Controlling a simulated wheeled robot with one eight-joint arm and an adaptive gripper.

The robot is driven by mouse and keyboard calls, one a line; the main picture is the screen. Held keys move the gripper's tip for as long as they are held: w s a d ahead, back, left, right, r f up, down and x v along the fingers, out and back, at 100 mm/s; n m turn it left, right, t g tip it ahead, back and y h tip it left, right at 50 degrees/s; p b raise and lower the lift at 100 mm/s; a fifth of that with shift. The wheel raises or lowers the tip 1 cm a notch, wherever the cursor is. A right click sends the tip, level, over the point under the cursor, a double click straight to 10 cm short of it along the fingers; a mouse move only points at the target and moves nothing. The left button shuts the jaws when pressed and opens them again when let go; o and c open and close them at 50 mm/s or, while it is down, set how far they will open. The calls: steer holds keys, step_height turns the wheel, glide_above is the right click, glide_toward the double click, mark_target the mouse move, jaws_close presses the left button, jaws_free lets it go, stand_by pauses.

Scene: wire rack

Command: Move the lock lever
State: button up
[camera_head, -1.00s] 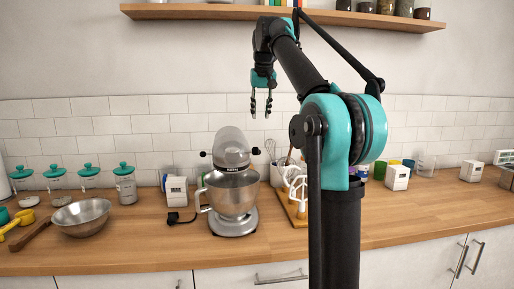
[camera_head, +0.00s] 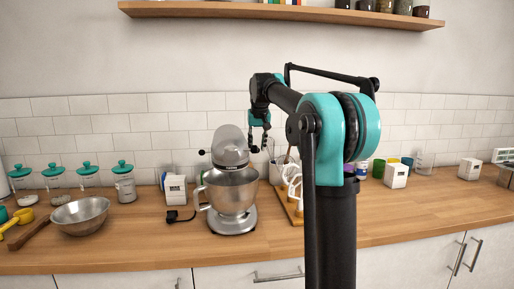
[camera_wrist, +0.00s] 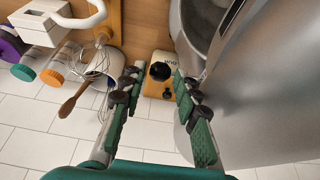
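The silver stand mixer (camera_head: 231,160) stands on the counter with its bowl (camera_head: 232,192) under the head. A small black knob (camera_head: 202,152) shows on the left of its head. The mixer's grey body (camera_wrist: 268,80) fills the right of the wrist view. My gripper (camera_head: 261,146) points down beside the right of the mixer head. In the wrist view my gripper (camera_wrist: 156,82) is open, with a dark round knob (camera_wrist: 160,71) in view between its fingertips. I cannot tell whether this knob is the lock lever or whether a finger touches it.
A crock with a whisk and wooden spoon (camera_wrist: 75,99) is left of the fingers in the wrist view. A wooden stand with white hooks (camera_head: 292,182) is right of the mixer. A white box (camera_head: 175,189) and a metal bowl (camera_head: 81,215) are to the left. The front counter is clear.

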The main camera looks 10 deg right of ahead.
steer(key=shift+w+f, duration=0.2)
steer(key=shift+f, duration=0.25)
jaws_close()
